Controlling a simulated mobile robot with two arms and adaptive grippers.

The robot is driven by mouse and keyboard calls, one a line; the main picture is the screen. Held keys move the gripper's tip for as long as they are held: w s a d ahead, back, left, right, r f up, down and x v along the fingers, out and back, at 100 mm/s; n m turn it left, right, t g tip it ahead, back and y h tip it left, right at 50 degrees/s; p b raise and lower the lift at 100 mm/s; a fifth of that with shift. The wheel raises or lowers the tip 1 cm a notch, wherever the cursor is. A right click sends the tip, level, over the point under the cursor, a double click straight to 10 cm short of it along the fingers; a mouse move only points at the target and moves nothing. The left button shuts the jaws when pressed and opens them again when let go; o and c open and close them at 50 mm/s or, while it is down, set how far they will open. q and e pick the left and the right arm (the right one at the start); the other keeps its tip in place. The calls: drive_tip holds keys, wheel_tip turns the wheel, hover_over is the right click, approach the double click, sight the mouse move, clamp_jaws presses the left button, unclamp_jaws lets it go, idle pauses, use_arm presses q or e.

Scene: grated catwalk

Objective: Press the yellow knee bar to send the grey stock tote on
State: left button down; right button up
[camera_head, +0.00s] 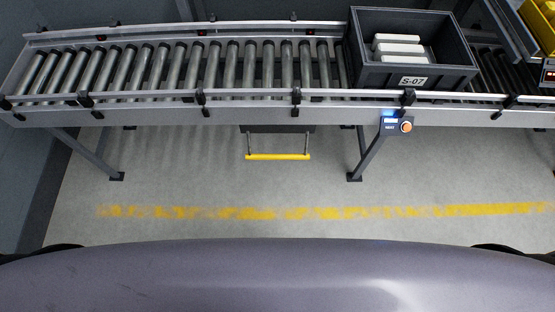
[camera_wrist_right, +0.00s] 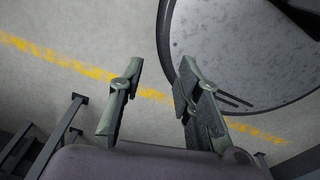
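The yellow knee bar (camera_head: 278,157) hangs on two thin rods under the front side of the roller conveyor, left of the tote. The grey stock tote (camera_head: 412,52), labelled S-07, sits on the right part of the conveyor with several white packs in it. In the right wrist view my right gripper (camera_wrist_right: 158,80) has its fingers apart with nothing between them, over bare floor. It is away from the bar and the tote. My left gripper shows in neither view.
The roller conveyor (camera_head: 180,65) runs across the back, with rails along both sides. An orange button (camera_head: 406,127) on a small panel is mounted on its front. Conveyor legs (camera_head: 358,160) stand below. A worn yellow floor line (camera_head: 300,212) crosses clear floor. A yellow bin (camera_head: 540,25) is at far right.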

drive_tip(key=shift+d, duration=0.15)
drive_tip(key=c, duration=0.7)
drive_tip(key=shift+w, duration=0.15)
clamp_jaws()
idle(0.4)
